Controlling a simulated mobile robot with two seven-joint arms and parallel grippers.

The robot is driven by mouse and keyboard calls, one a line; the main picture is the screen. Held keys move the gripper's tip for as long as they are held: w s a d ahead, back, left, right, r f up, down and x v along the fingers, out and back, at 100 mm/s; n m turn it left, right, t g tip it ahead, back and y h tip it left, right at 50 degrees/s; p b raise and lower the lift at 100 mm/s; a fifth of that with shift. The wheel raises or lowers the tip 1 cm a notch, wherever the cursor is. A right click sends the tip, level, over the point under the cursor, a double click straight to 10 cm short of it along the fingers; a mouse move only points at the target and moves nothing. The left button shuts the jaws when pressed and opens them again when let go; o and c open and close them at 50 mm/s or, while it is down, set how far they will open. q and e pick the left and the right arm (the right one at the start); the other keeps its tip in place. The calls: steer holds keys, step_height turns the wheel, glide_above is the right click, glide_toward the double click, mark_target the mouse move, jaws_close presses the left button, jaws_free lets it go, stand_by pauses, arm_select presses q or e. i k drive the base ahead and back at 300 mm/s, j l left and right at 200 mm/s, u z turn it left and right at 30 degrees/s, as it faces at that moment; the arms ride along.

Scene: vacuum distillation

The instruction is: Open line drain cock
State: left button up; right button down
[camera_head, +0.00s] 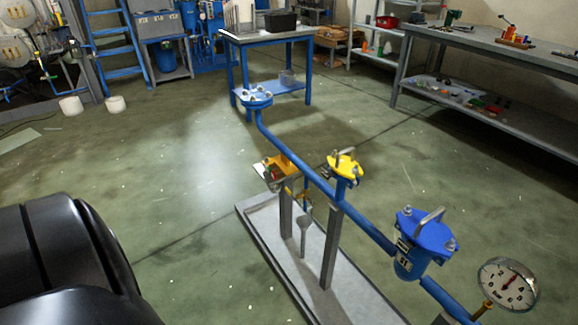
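A blue pipe line (322,186) runs slantwise from an open blue flange (257,97) down to the lower right. A yellow-topped fitting with a handle (345,165) rises from it near the middle. A yellow bracket piece (277,171) sits just left of the pipe. Below the pipe a small brass-coloured fitting (306,204) is partly hidden by the posts; I cannot tell for sure whether it is the drain cock. A blue lidded housing with a handle (424,242) is on the pipe at the right. Neither gripper is in view.
The pipe stands on posts in a grey tray (262,236) on the floor. A round gauge (507,285) is at the lower right. A blue table (268,36) and grey workbench (493,53) stand behind. Floor left of the tray is clear. A black part, probably mine, fills the lower left.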

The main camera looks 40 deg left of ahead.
mark_target(288, 190)
steer(key=u, duration=0.45)
steer(key=i+u, duration=0.15)
steer(key=u, duration=0.3)
steer(key=i+u, duration=0.1)
steer(key=u, duration=0.35)
steer(key=i+u, duration=0.15)
